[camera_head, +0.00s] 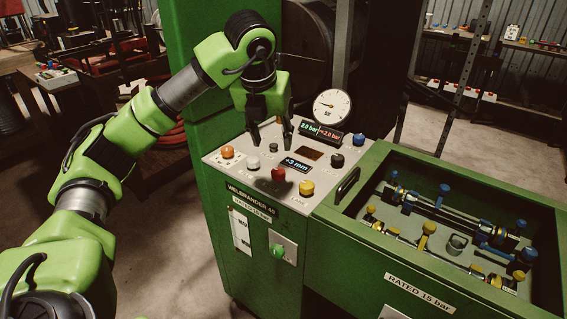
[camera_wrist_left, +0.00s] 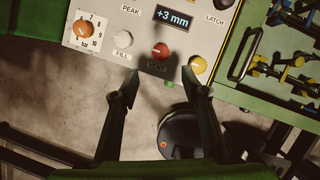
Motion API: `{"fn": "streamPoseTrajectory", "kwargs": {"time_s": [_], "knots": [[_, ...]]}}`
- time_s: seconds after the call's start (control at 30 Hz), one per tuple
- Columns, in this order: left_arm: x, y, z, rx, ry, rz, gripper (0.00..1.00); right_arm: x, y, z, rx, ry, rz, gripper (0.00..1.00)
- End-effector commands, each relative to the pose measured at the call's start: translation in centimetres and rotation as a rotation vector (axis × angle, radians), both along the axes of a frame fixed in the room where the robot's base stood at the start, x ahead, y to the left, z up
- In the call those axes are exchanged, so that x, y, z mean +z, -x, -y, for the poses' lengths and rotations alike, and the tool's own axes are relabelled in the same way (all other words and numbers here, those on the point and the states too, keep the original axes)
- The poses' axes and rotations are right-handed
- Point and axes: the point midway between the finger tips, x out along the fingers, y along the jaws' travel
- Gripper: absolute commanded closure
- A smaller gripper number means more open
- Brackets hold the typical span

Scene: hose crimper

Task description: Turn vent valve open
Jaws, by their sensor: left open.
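The sloped grey panel (camera_head: 240,160) has an orange knob (camera_head: 227,151), a white knob (camera_head: 253,163), a red knob (camera_head: 278,174) and a yellow knob (camera_head: 306,187). My left gripper (camera_head: 270,142) is open and empty, pointing down above the panel. My right gripper is not in view.
A green trough (camera_head: 360,222) with blue and yellow clamps lies to the right. A tall green cabinet (camera_head: 187,70) rises behind the arm.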

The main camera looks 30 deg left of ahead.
Motion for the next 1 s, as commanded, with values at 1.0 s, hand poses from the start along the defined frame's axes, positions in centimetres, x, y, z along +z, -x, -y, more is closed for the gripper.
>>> {"fn": "streamPoseTrajectory", "kwargs": {"time_s": [1.0], "knots": [[-12.0, -4.6, -1.4, -0.006, 0.002, 0.000, 0.58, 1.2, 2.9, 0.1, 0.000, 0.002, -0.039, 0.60]]}}
